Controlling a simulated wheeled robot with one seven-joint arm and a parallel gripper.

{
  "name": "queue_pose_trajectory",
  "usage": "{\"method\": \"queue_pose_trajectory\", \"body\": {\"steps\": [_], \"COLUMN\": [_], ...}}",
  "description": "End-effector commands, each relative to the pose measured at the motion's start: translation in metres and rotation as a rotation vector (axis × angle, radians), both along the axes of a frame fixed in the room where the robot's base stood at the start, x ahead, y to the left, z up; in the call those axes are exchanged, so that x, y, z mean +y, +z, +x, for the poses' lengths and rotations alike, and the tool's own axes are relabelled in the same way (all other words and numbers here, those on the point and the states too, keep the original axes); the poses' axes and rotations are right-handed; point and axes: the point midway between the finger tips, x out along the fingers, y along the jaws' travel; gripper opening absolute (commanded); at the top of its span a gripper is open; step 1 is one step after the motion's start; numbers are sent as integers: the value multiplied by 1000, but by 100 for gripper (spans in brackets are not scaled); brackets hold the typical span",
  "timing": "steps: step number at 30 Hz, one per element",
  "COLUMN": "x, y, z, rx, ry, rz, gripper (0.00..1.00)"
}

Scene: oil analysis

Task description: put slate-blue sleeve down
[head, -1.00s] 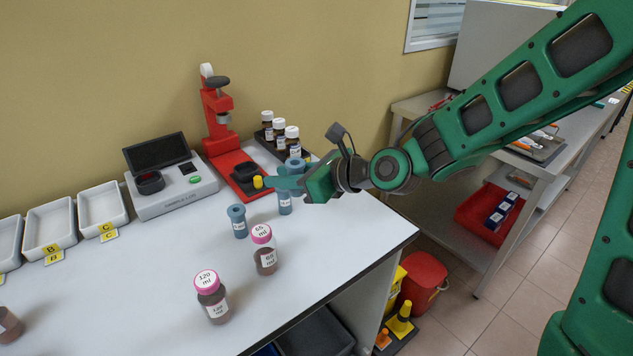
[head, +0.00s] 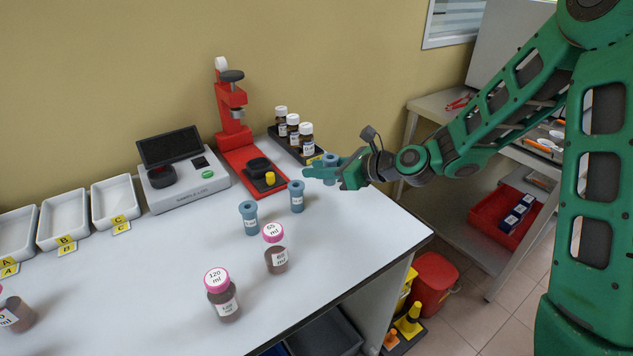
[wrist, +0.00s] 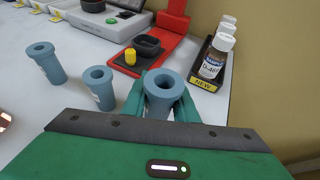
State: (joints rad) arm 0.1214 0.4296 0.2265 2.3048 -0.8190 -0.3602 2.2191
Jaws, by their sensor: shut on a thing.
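My gripper (head: 326,172) is shut on a slate-blue sleeve (head: 330,160), a flanged hollow cylinder held upright near the table's right end. In the wrist view the held sleeve (wrist: 163,92) sits between the two green fingers, its open top facing up. Its lower part is hidden by the gripper, so I cannot tell whether its base touches the table. Two similar sleeves stand upright to its left: the nearer one (head: 297,196), also in the wrist view (wrist: 99,88), and the farther one (head: 249,217), also there (wrist: 45,62).
The red press (head: 238,140) and a black rack (head: 300,148) of white-capped bottles stand behind. Bare white tabletop (head: 365,225) lies right of the sleeves, ending at the right edge.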

Motion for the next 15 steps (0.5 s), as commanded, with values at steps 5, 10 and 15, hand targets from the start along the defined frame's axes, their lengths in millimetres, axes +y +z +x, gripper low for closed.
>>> {"method": "queue_pose_trajectory", "body": {"steps": [5, 10, 15], "x": [-1, 0, 0], "y": [-11, -34, -41], "z": [1, 0, 0], "rx": [4, 6, 1], "ry": [0, 0, 1], "rz": [0, 1, 1], "gripper": [5, 5, 5]}}
